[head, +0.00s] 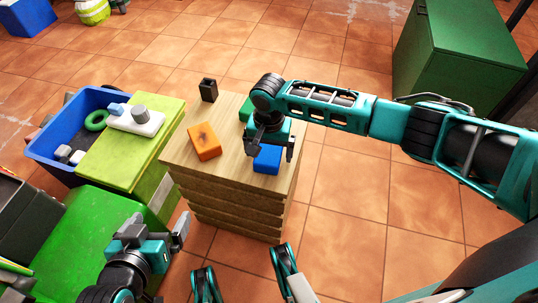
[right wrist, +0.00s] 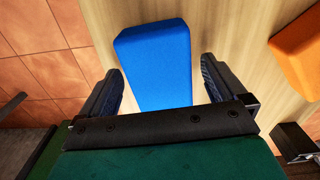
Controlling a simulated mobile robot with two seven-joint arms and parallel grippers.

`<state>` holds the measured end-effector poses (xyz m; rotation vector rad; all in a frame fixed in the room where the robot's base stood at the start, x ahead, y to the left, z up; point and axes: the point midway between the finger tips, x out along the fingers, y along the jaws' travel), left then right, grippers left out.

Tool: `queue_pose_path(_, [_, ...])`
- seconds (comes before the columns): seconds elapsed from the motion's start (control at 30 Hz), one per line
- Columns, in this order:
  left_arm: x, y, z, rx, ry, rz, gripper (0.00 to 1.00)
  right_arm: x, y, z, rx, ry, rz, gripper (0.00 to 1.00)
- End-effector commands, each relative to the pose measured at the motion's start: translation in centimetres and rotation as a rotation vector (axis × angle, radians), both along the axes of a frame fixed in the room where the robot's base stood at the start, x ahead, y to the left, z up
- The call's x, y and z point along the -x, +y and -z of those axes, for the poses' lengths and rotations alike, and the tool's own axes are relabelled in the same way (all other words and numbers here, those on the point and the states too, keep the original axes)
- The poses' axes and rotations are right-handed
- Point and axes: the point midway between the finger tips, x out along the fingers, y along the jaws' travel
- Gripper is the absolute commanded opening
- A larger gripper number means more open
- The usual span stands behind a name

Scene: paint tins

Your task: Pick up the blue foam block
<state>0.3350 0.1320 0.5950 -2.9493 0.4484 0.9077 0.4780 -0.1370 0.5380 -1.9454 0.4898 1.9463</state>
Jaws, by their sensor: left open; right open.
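The blue foam block (head: 267,160) lies near the right front edge of a wooden-topped stand (head: 225,165). My right gripper (head: 270,147) is right above it and hides its far part. In the right wrist view the blue block (right wrist: 156,62) shows between the two spread fingers of my right gripper (right wrist: 162,72), with a gap on each side; I cannot tell how far down the fingers reach. My left gripper (head: 155,232) is open and empty at lower left, in front of the green surfaces, away from the block.
An orange block (head: 204,141) lies left of the blue one; it also shows in the right wrist view (right wrist: 300,45). A green block (head: 246,110) is partly hidden behind my right gripper. A black holder (head: 208,89) stands at the back. A blue crate (head: 62,172) is at left.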

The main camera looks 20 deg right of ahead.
Motion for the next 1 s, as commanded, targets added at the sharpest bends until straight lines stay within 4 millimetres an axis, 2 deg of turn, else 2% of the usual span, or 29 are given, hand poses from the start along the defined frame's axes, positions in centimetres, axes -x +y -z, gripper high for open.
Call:
queue_pose_path(0.1, [-0.1,0.0,-0.2,0.001,-0.002,0.000,0.97,0.0,0.0,-0.1,-0.001,0.000,0.000,0.96])
queue_pose_path(0.67, [-0.1,0.4,0.0,-0.005,-0.003,-0.006,0.97,0.0,0.0,-0.1,0.000,-0.001,0.000,0.43])
queue_pose_path(0.87, [-0.1,0.4,0.0,-0.007,-0.003,-0.006,0.97,0.0,0.0,-0.2,0.000,-0.001,0.000,0.43])
queue_pose_path(1.0, [-0.1,0.4,-0.5,-0.007,-0.004,-0.006,0.97,-0.1,0.0,-1.2,-0.001,-0.002,0.000,0.43])
